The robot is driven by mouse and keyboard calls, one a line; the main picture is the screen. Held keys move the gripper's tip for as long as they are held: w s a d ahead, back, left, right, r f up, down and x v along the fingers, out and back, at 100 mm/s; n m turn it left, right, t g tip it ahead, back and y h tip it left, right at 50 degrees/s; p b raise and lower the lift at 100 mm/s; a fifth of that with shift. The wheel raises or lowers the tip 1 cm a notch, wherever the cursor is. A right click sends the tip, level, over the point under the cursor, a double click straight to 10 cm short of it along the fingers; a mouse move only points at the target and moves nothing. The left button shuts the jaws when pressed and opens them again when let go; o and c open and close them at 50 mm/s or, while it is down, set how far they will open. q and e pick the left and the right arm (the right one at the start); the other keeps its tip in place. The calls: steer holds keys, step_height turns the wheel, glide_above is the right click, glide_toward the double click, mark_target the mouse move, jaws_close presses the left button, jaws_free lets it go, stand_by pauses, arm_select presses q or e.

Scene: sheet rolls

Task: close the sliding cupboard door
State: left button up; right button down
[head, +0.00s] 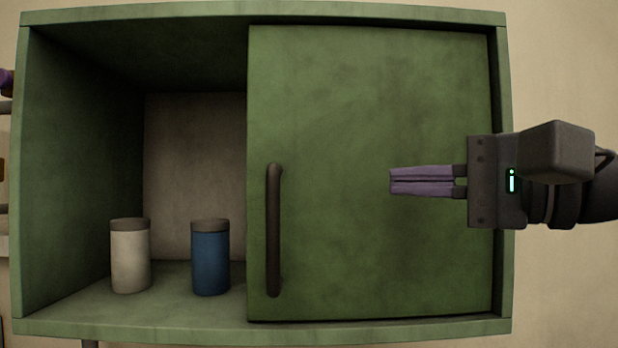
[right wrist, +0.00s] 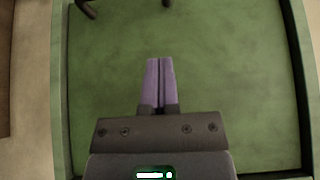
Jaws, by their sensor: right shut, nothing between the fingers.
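The green sliding door (head: 350,110) covers the right part of the green cupboard (head: 300,327); the left part stands open. A dark vertical bar handle (head: 273,230) is near the door's left edge. My right gripper (head: 392,181) comes in from the right, in front of the door and to the right of the handle. Its purple fingers are shut and empty. In the right wrist view the fingers (right wrist: 158,60) point over the green door (right wrist: 105,70), and part of the handle (right wrist: 84,8) shows at the top. I cannot tell whether the fingertips touch the door. My left gripper is not in view.
A cream canister (head: 130,258) and a blue canister (head: 210,260), both with brown lids, stand upright on the cupboard floor in the open left part. A plain beige wall (head: 560,60) is at the right. Parts of other objects show at the far left edge.

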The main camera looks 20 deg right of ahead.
mark_target(310, 181)
steer(key=p+x, duration=0.2)
steer(key=x, duration=0.4)
steer(key=shift+w+r, duration=0.1)
steer(key=shift+r, duration=0.05)
steer(key=a+p, duration=0.1)
steer(key=a, duration=0.2)
steer(key=shift+w+a, duration=0.15)
steer(key=shift+a, duration=0.1)
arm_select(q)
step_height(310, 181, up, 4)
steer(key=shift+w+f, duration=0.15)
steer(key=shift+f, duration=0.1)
arm_select(e)
steer(key=shift+a, duration=0.3)
